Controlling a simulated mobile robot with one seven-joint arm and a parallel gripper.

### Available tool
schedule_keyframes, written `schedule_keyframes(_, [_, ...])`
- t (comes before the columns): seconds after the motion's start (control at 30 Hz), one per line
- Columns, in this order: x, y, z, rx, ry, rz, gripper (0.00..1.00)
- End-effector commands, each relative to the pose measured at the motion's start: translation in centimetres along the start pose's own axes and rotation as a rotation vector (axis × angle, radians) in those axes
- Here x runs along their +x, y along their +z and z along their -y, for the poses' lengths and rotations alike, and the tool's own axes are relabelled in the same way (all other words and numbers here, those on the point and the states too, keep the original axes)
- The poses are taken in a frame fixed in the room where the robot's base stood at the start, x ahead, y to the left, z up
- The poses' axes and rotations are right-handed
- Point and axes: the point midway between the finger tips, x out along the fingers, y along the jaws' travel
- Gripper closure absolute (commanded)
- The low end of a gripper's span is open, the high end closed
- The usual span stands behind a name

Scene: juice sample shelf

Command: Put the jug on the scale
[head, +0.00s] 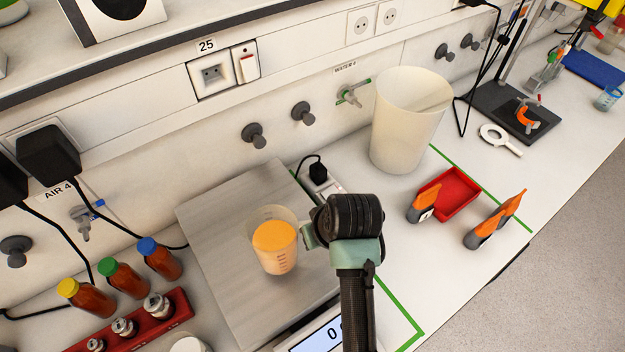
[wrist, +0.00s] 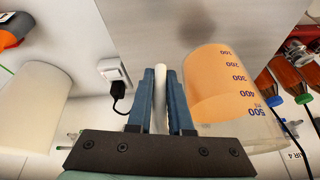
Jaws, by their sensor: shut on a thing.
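The jug (head: 274,243) is a clear graduated vessel with orange juice in it. It stands upright over the steel plate of the scale (head: 222,222); whether its base touches the plate is hard to tell. My gripper (head: 308,236) is at the jug's right side. In the wrist view, my gripper (wrist: 161,72) is shut on the jug's pale handle, with a blue finger on each side. The jug (wrist: 226,88) shows beside the fingers there. The scale's display (head: 322,338) is partly hidden by my arm, with a 0 visible.
Bottles with yellow, green and blue caps (head: 122,278) and a red weight rack (head: 135,325) stand left of the scale. A large white bin (head: 408,120), a red tray (head: 455,190) and orange-handled tools (head: 495,220) lie to the right. The wall is behind the scale.

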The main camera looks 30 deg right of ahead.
Motion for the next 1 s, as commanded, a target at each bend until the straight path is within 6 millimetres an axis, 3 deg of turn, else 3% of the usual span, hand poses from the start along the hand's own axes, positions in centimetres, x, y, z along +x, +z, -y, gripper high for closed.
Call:
schedule_keyframes(0.33, [3.4, 1.4, -0.2, 0.0, 0.0, -0.003, 1.0])
schedule_keyframes(0.73, [4.0, 1.6, -0.2, -0.001, 0.0, -0.005, 1.0])
schedule_keyframes(0.77, [4.2, 1.7, -0.2, -0.001, 0.0, -0.001, 0.8])
schedule_keyframes(0.8, [4.1, 1.7, -0.2, -0.001, 0.0, -0.001, 0.73])
schedule_keyframes(0.9, [4.1, 1.7, -0.2, -0.001, 0.0, -0.001, 0.55])
schedule_keyframes(1.0, [4.1, 1.7, -0.2, -0.001, 0.0, -0.001, 0.52])
